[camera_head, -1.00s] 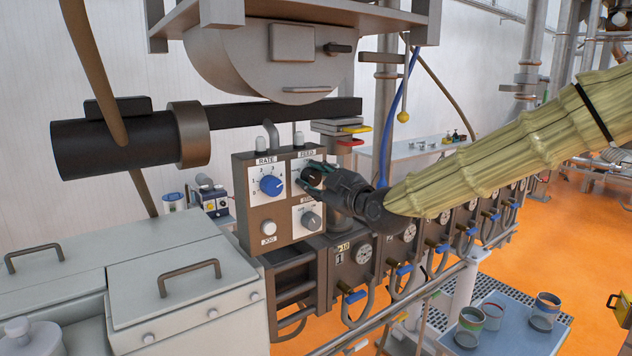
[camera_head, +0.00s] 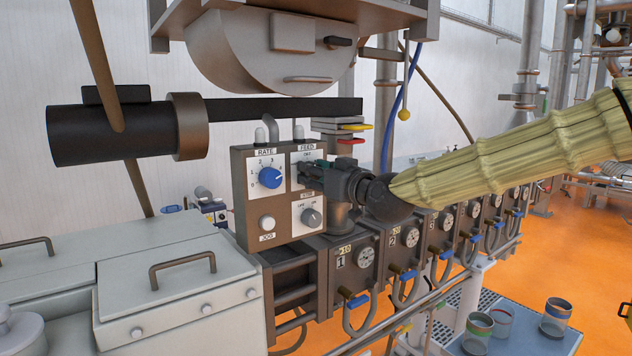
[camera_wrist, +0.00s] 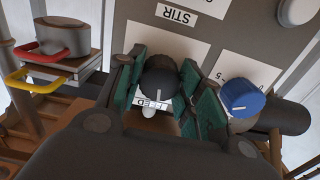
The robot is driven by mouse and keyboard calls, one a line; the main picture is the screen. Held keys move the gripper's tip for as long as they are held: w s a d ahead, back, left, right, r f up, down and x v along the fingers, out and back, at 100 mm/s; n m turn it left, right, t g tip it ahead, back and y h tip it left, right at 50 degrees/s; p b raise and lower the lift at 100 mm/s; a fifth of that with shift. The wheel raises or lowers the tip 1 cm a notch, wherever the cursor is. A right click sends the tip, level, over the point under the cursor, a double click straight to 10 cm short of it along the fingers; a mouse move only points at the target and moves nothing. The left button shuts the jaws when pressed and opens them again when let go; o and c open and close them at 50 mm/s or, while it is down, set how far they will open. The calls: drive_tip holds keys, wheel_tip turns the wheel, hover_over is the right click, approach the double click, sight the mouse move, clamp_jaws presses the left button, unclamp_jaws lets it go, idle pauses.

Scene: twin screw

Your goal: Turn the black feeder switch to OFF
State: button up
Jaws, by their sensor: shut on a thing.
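The black feeder switch (camera_wrist: 158,84) is a round knob with a white pointer line, on the FEED panel of the brown control box (camera_head: 240,205). In the wrist view it sits between the green finger pads of my gripper (camera_wrist: 165,92). The pads flank it on both sides, and my gripper is shut on it. In the head view my gripper (camera_head: 306,174) reaches the FEED panel from the right and hides most of the knob. I cannot read which marking the pointer faces.
The blue RATE knob (camera_head: 271,178) is left of the feeder switch. The STIR knob (camera_head: 311,217) is just below my gripper, and a white JOG button (camera_head: 267,223) is at lower left. Red and yellow handles (camera_head: 352,127) stick out above my gripper.

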drive_tip(key=shift+m+b, duration=0.4)
drive_tip(key=shift+m, duration=0.5)
drive_tip(key=shift+r, duration=0.15)
drive_tip(key=o, duration=1)
drive_tip(key=shift+d, duration=0.1)
drive_tip(key=shift+s, duration=0.1)
drive_tip(key=v, duration=1.1)
drive_tip(key=shift+s+d, duration=0.25)
